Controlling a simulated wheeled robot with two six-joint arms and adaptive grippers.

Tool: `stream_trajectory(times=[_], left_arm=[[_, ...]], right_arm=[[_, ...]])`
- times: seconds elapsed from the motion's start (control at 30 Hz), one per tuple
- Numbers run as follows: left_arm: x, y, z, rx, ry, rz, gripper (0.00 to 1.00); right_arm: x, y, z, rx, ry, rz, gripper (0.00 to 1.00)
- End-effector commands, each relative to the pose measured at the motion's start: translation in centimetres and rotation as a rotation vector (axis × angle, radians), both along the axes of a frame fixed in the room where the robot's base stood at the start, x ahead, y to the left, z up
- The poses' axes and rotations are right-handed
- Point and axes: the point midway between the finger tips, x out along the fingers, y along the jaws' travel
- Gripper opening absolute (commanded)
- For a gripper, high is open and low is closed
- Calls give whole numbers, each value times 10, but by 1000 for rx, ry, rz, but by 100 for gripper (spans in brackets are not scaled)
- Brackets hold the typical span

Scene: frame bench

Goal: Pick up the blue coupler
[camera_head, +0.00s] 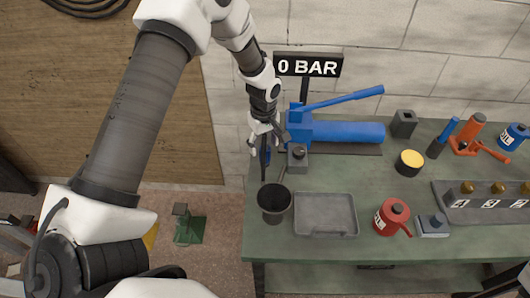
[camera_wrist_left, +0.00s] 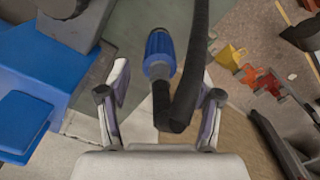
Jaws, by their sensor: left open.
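The blue coupler (camera_wrist_left: 159,46) has a ribbed blue sleeve and a metal collar, and it sits at the end of a black hose (camera_wrist_left: 178,112). In the left wrist view it is just beyond my left gripper (camera_wrist_left: 163,88), near the middle between the fingers. The fingers are open on either side, and neither visibly touches the coupler. In the head view my left gripper (camera_head: 263,140) points down at the bench's left end, left of the blue pump (camera_head: 345,132). Only a small bit of the coupler (camera_head: 265,157) shows there, mostly hidden by the gripper.
A grey block (camera_head: 298,158) stands right beside the left gripper. A black cup (camera_head: 274,202) and a grey tray (camera_head: 325,226) are in front. A "0 BAR" sign (camera_head: 308,65) stands behind. Red can (camera_head: 392,215) and valve strip (camera_head: 485,213) are further right.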

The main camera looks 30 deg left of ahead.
Motion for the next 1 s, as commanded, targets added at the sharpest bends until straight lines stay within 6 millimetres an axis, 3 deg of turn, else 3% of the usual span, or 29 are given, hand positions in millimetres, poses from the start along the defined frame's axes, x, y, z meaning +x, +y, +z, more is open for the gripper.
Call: stream_trajectory(times=[0.1, 0.2, 0.43, 0.47, 0.6, 0.63, 1.0], left_arm=[[-3, -3, -19, 1, 6, -1, 65], [-1, -3, -35, 1, 2, 0, 65], [-1, -3, -41, 0, 1, 0, 65], [-1, -3, -41, 0, 1, 0, 58], [-1, -3, -41, 0, 1, 0, 8], [-1, -3, -40, 0, 1, 0, 0], [0, -3, -35, 0, -2, 0, 0]], right_arm=[[0, 0, 13, 0, 0, 0, 40], [0, 0, 13, 0, 0, 0, 40], [0, 0, 12, 0, 0, 0, 40], [0, 0, 12, 0, 0, 0, 40], [0, 0, 12, 0, 0, 0, 40], [0, 0, 12, 0, 0, 0, 40], [0, 0, 11, 0, 0, 0, 40]])
